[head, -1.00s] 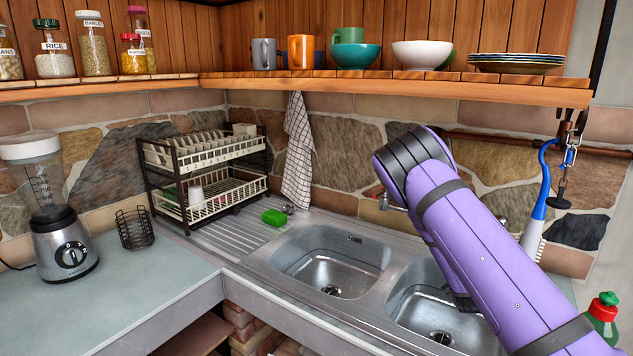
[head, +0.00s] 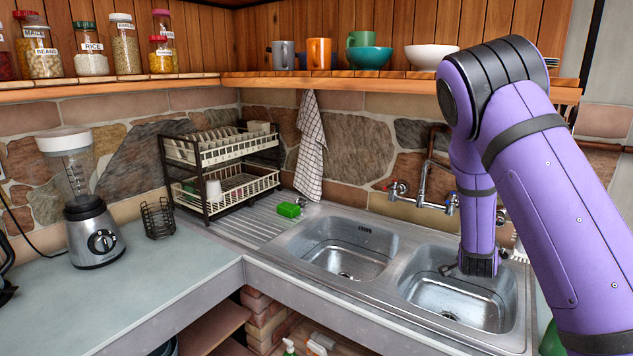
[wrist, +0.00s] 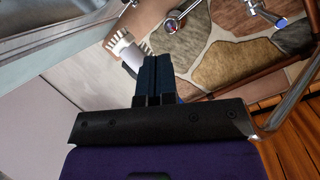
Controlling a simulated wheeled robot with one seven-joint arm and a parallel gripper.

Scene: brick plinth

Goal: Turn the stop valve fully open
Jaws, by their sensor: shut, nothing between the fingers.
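In the wrist view a round metal fitting with a dark red centre (wrist: 173,26) sits on the stone wall, at the top middle; it looks like the stop valve, but its setting cannot be told. My gripper (wrist: 152,62) is shut and empty, its dark fingers just below that fitting in the picture and apparently apart from it. In the head view my purple arm reaches down over the right basin; the fingers cannot be made out there. A small metal fitting (head: 503,216) shows just right of my forearm, partly hidden; it may be the same valve.
The mixer tap has a red-marked knob (head: 397,188) and a blue-marked knob (head: 452,203), left of my forearm. A white brush (wrist: 124,48) stands near my fingers. The wooden shelf (head: 330,80) runs above. The left basin (head: 345,250) is clear.

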